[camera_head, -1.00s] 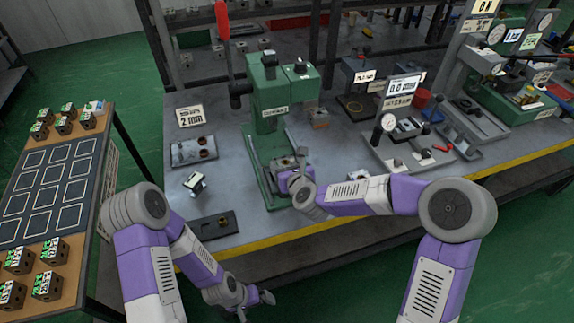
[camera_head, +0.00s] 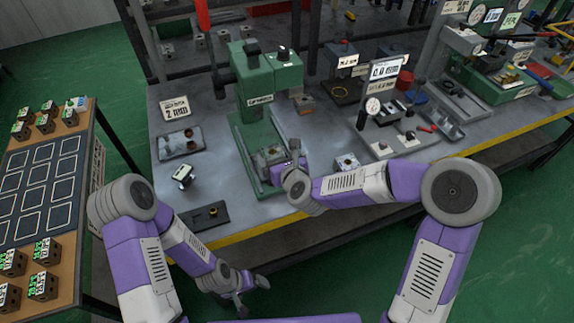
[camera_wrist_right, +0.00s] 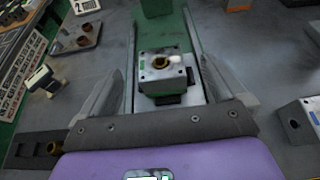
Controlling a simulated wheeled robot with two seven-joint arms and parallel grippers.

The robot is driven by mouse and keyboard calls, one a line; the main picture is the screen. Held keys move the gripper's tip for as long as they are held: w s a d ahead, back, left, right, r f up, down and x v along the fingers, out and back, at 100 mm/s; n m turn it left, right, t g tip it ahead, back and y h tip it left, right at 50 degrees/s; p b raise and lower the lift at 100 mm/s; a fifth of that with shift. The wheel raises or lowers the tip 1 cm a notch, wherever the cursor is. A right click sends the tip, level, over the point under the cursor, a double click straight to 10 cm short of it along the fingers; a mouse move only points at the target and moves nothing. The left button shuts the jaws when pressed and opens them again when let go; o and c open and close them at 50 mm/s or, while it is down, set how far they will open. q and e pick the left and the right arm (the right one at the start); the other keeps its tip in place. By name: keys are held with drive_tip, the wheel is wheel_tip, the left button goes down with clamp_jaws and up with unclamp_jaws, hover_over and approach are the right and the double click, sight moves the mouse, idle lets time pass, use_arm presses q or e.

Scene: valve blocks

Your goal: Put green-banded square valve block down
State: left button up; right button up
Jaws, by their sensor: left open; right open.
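A square grey valve block (camera_wrist_right: 165,72) with a round bore on top and a small green mark on its near side sits on the green press base. It also shows in the head view (camera_head: 268,157), partly hidden by my right gripper. My right gripper (camera_wrist_right: 162,67) is open, with one finger on each side of the block and visible gaps. In the head view the right gripper (camera_head: 291,160) is at the block's right. My left gripper (camera_head: 250,286) is open and empty, low in front of the bench edge.
The green press (camera_head: 262,80) stands behind the block. Another block (camera_head: 346,162) lies on the bench to the right, beside my right forearm. A rack with green-marked blocks (camera_head: 42,282) stands far left.

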drive_tip(key=v, duration=0.8)
drive_tip(key=shift+p, duration=0.4)
